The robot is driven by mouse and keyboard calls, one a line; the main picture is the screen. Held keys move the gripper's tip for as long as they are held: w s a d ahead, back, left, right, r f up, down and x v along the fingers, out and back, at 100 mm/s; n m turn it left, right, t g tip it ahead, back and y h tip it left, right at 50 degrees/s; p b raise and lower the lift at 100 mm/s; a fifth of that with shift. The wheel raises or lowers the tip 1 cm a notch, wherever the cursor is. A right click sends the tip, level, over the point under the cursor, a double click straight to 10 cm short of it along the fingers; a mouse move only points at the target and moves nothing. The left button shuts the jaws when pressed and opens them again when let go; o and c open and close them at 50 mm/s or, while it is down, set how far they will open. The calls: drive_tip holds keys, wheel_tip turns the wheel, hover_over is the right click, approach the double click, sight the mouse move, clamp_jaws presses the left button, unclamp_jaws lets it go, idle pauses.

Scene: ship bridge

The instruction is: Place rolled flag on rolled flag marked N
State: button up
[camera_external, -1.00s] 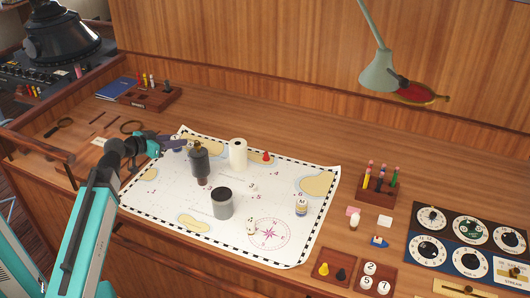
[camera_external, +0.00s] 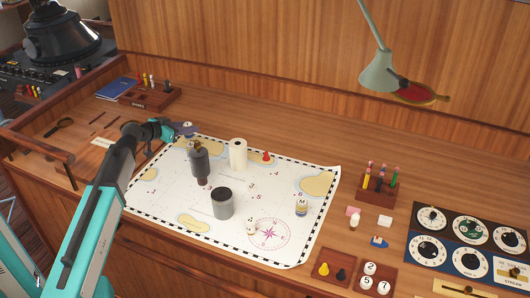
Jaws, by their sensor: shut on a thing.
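My gripper (camera_external: 178,130) is raised above the far left corner of the chart (camera_external: 165,205). It is shut on a small pale roll (camera_external: 187,126), which looks like a rolled flag; its mark is too small to read. A small upright roll with yellow and dark bands (camera_external: 302,207) stands on the right of the chart. A small whitish roll (camera_external: 251,228) stands near the compass rose. I cannot tell which piece is marked N.
A dark bottle (camera_external: 199,165), a white paper roll (camera_external: 238,153) and a dark grey canister (camera_external: 222,204) stand mid-chart. A red pawn (camera_external: 266,157) is behind them. A pencil holder (camera_external: 377,190) and a lamp (camera_external: 378,75) are right. The chart's right part is mostly clear.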

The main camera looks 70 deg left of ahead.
drive_tip(key=shift+f, duration=0.15)
drive_tip(key=shift+f+p, duration=0.7)
drive_tip(key=shift+f, duration=0.9)
drive_tip(key=shift+f+b, duration=0.15)
drive_tip(key=shift+b, duration=0.15)
drive_tip(key=o, duration=1)
drive_tip(key=shift+r+p, duration=0.25)
drive_tip(key=shift+p, duration=0.1)
drive_tip(key=shift+s+d, duration=0.15)
drive_tip(key=shift+s, duration=0.1)
drive_tip(key=b+v, duration=0.3)
drive_tip(key=v, duration=0.8)
drive_tip(key=shift+s+d, duration=0.15)
